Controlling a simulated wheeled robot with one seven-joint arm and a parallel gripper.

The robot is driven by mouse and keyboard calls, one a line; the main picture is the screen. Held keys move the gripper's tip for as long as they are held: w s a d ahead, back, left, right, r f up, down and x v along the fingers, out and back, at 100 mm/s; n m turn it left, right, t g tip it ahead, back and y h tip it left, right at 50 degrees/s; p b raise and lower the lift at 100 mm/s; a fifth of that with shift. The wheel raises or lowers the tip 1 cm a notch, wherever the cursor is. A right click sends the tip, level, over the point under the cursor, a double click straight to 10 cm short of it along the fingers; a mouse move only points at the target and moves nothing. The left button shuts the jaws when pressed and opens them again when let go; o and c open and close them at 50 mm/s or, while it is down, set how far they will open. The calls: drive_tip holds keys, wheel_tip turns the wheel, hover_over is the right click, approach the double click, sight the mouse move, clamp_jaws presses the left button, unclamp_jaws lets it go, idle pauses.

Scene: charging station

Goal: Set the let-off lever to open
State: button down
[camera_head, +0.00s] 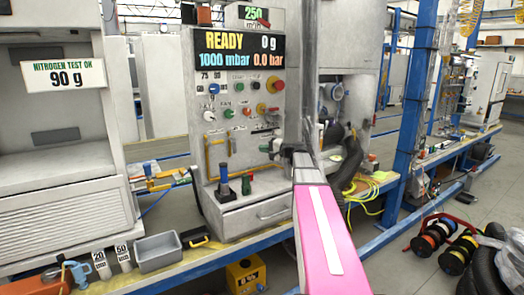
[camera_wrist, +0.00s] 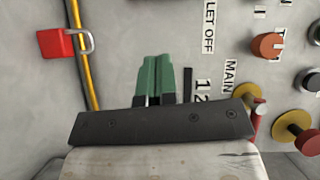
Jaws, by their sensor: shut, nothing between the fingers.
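My gripper (camera_wrist: 157,75) shows in the wrist view with its two green fingers together and nothing between them. It points at the grey control panel (camera_wrist: 130,25), just left of the LET OFF label (camera_wrist: 208,27). A narrow black upright piece (camera_wrist: 187,84) shows right of the fingers, under that label. I cannot tell whether it is part of the let-off lever. The lever is otherwise hidden or not clear, and so is any contact with it. In the head view my gripper (camera_head: 277,145) is at the lower right of the panel.
A red padlock (camera_wrist: 56,43) hangs by a yellow pipe (camera_wrist: 84,60) left of the fingers. An orange knob (camera_wrist: 266,45) and a red knob on a yellow base (camera_wrist: 294,130) stick out at the right. A blue-handled lever (camera_head: 223,172) stands on the ledge below the panel.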

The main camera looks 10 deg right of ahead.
sight(233, 144)
drive_tip(key=w+a, duration=0.4)
drive_tip(key=a, duration=0.5)
drive_tip(key=shift+a+f, duration=0.3)
drive_tip(key=shift+f, duration=0.15)
drive_tip(key=shift+a, duration=0.1)
drive_tip(key=shift+s+a+f, duration=0.2)
drive_tip(key=shift+a+f, duration=0.05)
drive_tip(key=shift+a, duration=0.35)
